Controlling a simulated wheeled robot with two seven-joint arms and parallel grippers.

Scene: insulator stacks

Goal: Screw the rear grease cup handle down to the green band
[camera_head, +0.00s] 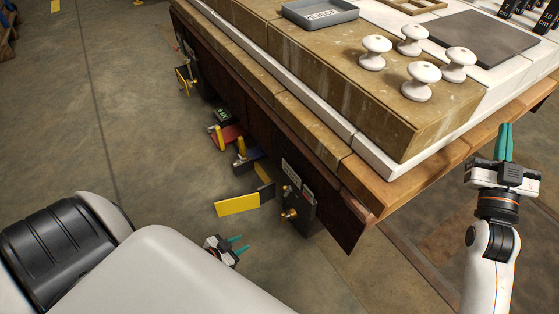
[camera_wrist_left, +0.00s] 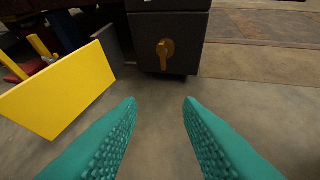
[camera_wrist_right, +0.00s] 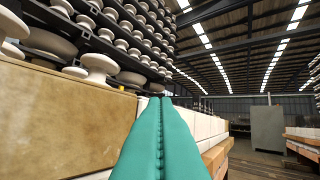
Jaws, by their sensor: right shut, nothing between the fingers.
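A brass handle (camera_wrist_left: 165,52) sits on the front of a dark box (camera_wrist_left: 187,60) in the left wrist view. In the head view, brass fittings (camera_head: 290,213) show on a dark box under the table's near corner. A similar brass-fitted part (camera_head: 187,78) hangs farther back along the side. I cannot tell which is the rear grease cup, and no green band can be made out. My left gripper (camera_head: 244,243) is open and empty, short of the near box; its fingers (camera_wrist_left: 159,102) point toward the handle. My right gripper (camera_head: 505,130) is shut and empty, right of the table.
A yellow plate (camera_wrist_left: 65,90) stands left of the box, also in the head view (camera_head: 237,205). Red and blue parts with yellow handles (camera_head: 217,138) lie behind it. White insulators (camera_head: 422,80) and a grey tray (camera_head: 320,12) stand on the table.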

